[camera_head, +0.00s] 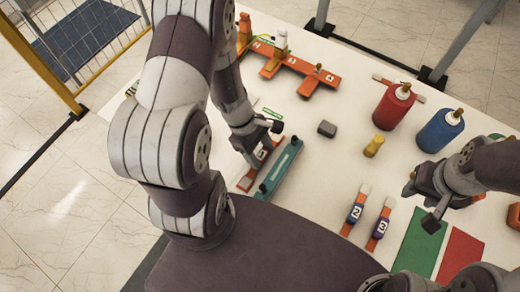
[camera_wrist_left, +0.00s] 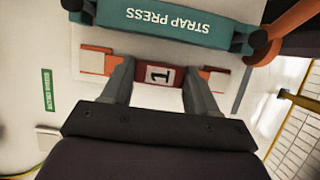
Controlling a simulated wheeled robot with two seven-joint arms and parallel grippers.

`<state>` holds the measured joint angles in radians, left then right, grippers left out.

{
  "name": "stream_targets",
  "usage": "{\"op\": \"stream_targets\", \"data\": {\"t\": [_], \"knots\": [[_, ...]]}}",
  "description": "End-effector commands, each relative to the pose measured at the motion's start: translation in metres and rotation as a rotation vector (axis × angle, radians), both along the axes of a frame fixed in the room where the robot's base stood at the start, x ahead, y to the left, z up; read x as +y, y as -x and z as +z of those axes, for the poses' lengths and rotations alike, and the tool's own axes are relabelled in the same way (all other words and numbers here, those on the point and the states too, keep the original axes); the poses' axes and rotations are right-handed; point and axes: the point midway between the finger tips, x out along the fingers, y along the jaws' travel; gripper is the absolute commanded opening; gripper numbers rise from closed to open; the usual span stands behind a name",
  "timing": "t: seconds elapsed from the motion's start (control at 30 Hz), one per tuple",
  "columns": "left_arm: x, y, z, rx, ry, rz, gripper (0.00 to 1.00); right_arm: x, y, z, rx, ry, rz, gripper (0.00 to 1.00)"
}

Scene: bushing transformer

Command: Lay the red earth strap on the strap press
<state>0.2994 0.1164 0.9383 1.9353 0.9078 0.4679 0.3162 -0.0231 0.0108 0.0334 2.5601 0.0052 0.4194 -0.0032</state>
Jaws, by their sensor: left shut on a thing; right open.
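The red earth strap (camera_wrist_left: 158,75) has a dark red middle marked 1 and orange ends with pale tips. My left gripper (camera_wrist_left: 155,82) is shut on its middle; in the head view this gripper (camera_head: 265,145) is just left of the strap press. An orange end of the strap (camera_head: 246,182) shows there. The teal strap press (camera_head: 283,164) carries dark knobs at its ends; its "STRAP PRESS" lettering shows in the left wrist view (camera_wrist_left: 170,22). The strap runs alongside the press, apart from it; its height cannot be told. My right gripper (camera_head: 421,207) is open and empty at the right.
A blue strap marked 2 (camera_head: 355,212) and a purple strap marked 3 (camera_head: 380,227) lie in front. A grey block (camera_head: 326,129), yellow cylinder (camera_head: 374,146), red bottle (camera_head: 393,107) and blue bottle (camera_head: 440,131) stand beyond. An orange rack (camera_head: 300,70) is at the back.

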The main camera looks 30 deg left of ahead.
Motion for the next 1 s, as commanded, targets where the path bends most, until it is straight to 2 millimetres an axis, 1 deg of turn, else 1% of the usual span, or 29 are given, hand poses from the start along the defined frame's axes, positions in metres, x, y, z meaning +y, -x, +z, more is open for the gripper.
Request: {"op": "stream_targets", "data": {"t": [0.53,0.9,0.93,0.97,1.0], "knots": [[0.0001,-0.0001,0.0002,0.0,0.0,0.0,0.26,0.0,-0.0001,0.0001,0.0,0.0,0.0,0.43],[-0.0001,-0.0001,-0.0041,0.0,0.0,0.0,0.26,0.0,0.0,-0.0038,0.0,0.0,0.0,0.43],[0.0,-0.0001,-0.0039,0.0,0.0,0.0,0.62,0.0,0.0,-0.0037,0.0,0.0,0.0,0.43],[0.0,-0.0001,-0.0035,0.0,0.0,0.0,0.72,0.0,-0.0001,-0.0032,0.0,0.0,0.0,0.43],[0.0,-0.0001,-0.0034,0.0,0.0,0.0,0.85,0.0,-0.0001,-0.0032,0.0,0.0,0.0,0.43]]}}
